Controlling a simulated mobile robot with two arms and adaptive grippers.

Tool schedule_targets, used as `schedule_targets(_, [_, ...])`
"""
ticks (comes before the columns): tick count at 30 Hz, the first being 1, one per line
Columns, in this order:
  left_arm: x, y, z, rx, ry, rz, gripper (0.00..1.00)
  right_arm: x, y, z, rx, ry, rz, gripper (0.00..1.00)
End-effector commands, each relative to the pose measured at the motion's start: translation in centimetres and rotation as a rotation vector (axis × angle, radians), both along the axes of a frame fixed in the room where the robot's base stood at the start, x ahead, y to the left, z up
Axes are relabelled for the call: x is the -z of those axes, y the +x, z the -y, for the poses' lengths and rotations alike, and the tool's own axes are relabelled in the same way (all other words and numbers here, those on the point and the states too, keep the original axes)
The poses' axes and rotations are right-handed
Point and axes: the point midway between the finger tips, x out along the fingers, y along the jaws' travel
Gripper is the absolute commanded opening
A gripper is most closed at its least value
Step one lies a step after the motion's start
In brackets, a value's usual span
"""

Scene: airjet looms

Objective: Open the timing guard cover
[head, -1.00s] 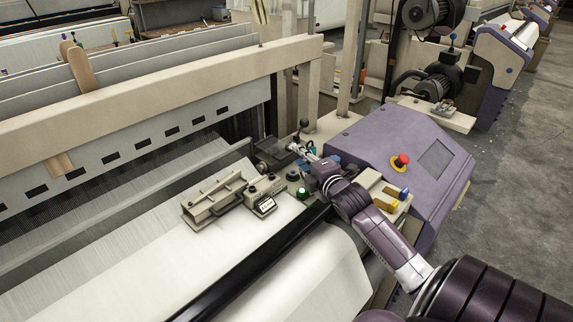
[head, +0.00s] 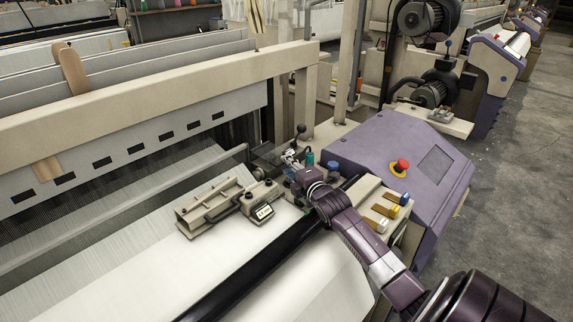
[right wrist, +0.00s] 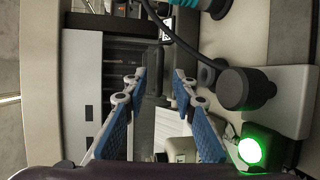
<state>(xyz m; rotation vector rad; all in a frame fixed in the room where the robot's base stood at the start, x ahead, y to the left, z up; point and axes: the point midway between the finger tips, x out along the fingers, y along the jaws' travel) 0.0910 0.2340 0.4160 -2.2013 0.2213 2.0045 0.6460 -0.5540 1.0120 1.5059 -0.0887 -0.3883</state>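A smoky see-through panel (head: 267,153), which looks like the timing guard cover, sits at the loom's right end, beside the purple housing. It is small here, and I cannot tell whether it is open or shut. A lever with a black ball knob (head: 301,128) stands just behind it. My right gripper (head: 289,157) is close to the panel's right side; contact cannot be made out. In the right wrist view my right gripper (right wrist: 159,72) has its blue-padded fingers spread, with nothing held between them. My left gripper is out of view.
The purple housing (head: 400,160) with a red stop button (head: 401,166) stands to the right. A metal bracket unit (head: 212,207) lies on the white cloth. A green lamp (right wrist: 250,150) and black knob (right wrist: 246,88) are near my right gripper.

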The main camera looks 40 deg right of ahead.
Motion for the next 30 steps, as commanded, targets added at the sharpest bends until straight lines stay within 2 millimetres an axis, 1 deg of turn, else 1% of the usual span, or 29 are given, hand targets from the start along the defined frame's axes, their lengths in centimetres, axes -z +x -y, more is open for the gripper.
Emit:
schedule_targets(1, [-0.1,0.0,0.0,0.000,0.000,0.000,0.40,0.0,0.5,0.1,0.000,0.001,0.000,0.25])
schedule_targets(6, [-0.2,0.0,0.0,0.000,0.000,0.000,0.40,0.2,1.4,0.4,0.000,0.000,0.000,0.25])
schedule_targets(16, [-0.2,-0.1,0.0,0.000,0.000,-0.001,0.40,0.3,1.5,0.5,-0.001,0.000,0.000,0.25])
schedule_targets(23, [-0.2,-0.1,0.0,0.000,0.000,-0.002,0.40,0.3,1.5,0.5,0.000,0.000,0.000,0.00])
schedule_targets(30, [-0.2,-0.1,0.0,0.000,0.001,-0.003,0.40,0.3,1.5,0.5,0.000,-0.001,-0.001,0.00])
